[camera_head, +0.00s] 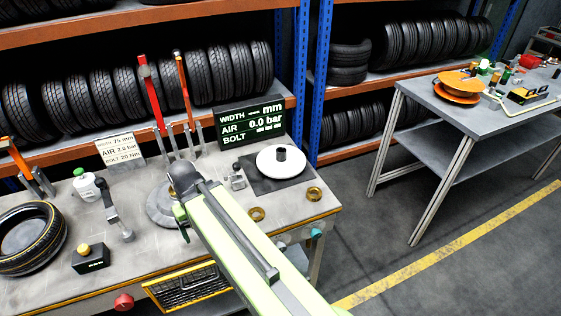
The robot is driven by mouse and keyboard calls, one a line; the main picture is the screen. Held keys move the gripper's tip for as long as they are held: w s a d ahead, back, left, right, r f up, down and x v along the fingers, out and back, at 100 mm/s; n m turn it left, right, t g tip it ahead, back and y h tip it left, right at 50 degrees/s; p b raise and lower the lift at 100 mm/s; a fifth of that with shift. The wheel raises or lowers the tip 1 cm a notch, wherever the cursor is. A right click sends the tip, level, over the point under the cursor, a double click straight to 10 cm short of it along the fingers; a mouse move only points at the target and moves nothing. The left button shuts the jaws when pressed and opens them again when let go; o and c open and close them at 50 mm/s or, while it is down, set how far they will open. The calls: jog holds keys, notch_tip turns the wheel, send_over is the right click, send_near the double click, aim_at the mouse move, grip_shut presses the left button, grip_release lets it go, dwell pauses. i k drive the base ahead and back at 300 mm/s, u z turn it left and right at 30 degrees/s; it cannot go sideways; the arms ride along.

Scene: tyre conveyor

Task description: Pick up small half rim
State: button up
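Two orange dish-shaped pieces that look like half rims (462,82) lie stacked or overlapping on the right-hand table. I cannot tell which is the small one. My green arm reaches from the bottom right over the left workbench. My gripper (181,210) is at its far end, low over the bench and mostly hidden behind the grey wrist, so its fingers do not show clearly. A round grey metal disc (157,209) sits on the bench just behind and left of it. The orange pieces are well away from my gripper, to the right.
The workbench (50,275) holds a tyre (30,238), a white disc (280,162) with a dark hub, brass rings (314,194), upright levers (152,95) and a display (250,120). The right table (440,108) carries other tools. Floor between the tables is clear.

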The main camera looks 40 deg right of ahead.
aim_at(280, 160)
jog(key=u, duration=5.6)
jog(key=i, duration=0.1)
jog(key=z, duration=2.65)
jog(key=k, duration=1.75)
jog(key=z, duration=1.25)
jog(key=i, duration=1)
jog(key=u, duration=0.1)
